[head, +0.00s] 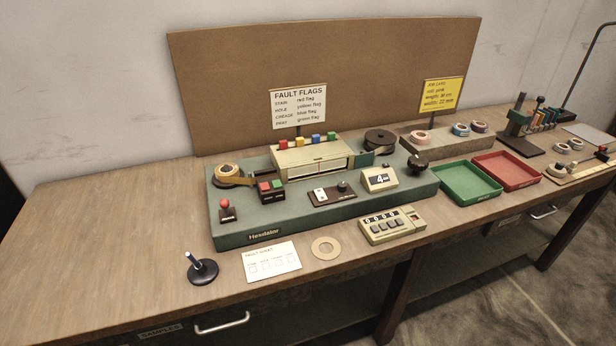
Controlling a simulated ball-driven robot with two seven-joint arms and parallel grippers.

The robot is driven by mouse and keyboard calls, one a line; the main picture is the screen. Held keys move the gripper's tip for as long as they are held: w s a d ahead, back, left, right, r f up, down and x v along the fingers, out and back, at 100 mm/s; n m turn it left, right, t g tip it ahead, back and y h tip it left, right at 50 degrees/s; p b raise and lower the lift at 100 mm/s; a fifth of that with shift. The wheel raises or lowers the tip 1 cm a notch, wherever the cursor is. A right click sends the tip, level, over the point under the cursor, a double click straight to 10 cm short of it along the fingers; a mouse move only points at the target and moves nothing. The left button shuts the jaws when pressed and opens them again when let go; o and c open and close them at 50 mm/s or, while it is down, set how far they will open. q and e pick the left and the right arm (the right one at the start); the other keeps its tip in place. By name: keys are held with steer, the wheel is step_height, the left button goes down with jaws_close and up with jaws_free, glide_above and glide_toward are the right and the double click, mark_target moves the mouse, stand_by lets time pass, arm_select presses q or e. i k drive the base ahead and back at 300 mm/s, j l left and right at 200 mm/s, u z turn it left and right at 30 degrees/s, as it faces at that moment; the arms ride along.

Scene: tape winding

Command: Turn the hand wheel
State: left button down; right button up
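A green winding machine (232,228) labelled "Hexdalor" stands on the wooden bench. At its right end is a dark round wheel-like knob (418,162), probably the hand wheel; its handle is too small to make out. A small display (380,179) reading 4 sits just left of it. A tan tape roll (229,173) is at the machine's left end and a dark reel (380,138) at its back right. Neither of my grippers is in view, and nothing touches the wheel.
Green (466,184) and red (507,170) trays stand right of the machine. The bench's left end is clear.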

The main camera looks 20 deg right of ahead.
mark_target(418, 164)
steer(key=z, duration=1.3)
